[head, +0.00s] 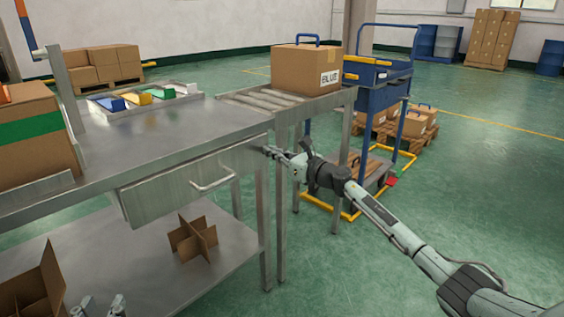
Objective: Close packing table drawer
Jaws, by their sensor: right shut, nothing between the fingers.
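The packing table (165,135) is grey metal. Its drawer (165,194) sits under the front edge of the top, with a bar handle (213,180) on its front. The drawer front lies close under the table edge; I cannot tell whether a small gap is left behind it. My right gripper (268,151) is shut and empty, its tips at the right end of the drawer front, right of the handle; contact is unclear.
A box marked BLUE (306,70) rests on the rollers (262,105). A blue cart (378,95) stands behind. The floor at right is clear.

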